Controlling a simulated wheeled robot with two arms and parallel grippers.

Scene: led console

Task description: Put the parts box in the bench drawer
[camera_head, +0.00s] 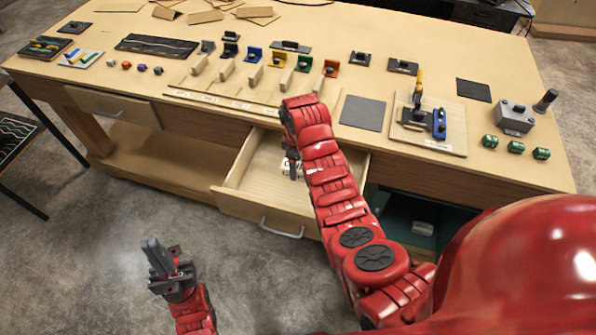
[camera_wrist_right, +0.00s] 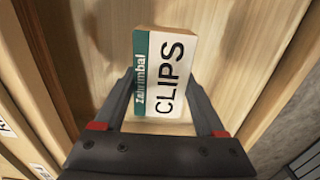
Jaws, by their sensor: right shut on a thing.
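The parts box (camera_wrist_right: 163,75), white with a green side and the word CLIPS, is held between the two fingers of my right gripper (camera_wrist_right: 162,100). In the head view the box (camera_head: 286,168) is a small white patch, mostly hidden by my right gripper (camera_head: 294,163) and red arm. The bench drawer (camera_head: 262,208) is pulled open, with a bare light wooden floor. The box is over the drawer's inside; whether it touches the floor is not clear. My left gripper (camera_head: 168,268) is low at the left, away from the bench; its finger gap is unclear.
The workbench (camera_head: 130,80) holds coloured blocks, a dark grey pad (camera_head: 362,113), a clamp fixture (camera_head: 425,122) and a grey switch box (camera_head: 515,117). Another drawer (camera_head: 112,106) at the left is shut. An open teal-lined compartment (camera_head: 400,205) lies right of the open drawer.

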